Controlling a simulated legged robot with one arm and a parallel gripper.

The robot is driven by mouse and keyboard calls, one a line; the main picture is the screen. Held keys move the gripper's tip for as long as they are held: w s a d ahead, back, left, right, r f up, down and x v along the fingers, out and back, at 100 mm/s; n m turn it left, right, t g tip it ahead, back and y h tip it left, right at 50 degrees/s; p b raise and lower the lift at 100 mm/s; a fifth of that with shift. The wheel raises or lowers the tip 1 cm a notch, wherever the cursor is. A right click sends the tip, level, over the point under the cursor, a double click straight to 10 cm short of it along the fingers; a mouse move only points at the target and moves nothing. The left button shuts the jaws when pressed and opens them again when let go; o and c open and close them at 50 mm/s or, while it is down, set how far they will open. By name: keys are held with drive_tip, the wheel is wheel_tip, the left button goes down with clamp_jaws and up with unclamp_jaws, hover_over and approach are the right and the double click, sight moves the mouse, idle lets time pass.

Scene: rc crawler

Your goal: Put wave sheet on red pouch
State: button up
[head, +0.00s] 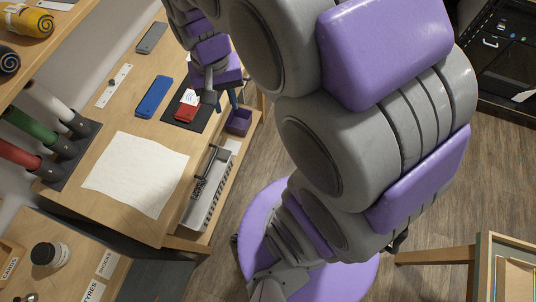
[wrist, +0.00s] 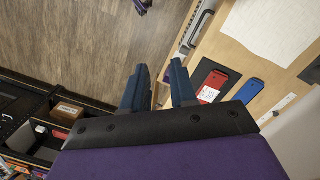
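A red pouch (head: 185,113) lies on a dark mat on the wooden bench, and it also shows in the wrist view (wrist: 216,78). A small white sheet (head: 190,98) with faint dark marks lies on the pouch, overlapping it; it shows in the wrist view too (wrist: 208,94). I cannot make out a wave on it, but it may be the wave sheet. My gripper (wrist: 158,83) is open, with only floor and the bench edge between its fingers. In the head view my gripper (head: 226,98) is just right of the pouch, by the bench edge.
A large white cloth (head: 135,173) covers the near bench.

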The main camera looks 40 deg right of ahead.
drive_tip(key=s+n, duration=0.4)
drive_tip(key=s, duration=1.3)
drive_tip(key=shift+g, duration=0.3)
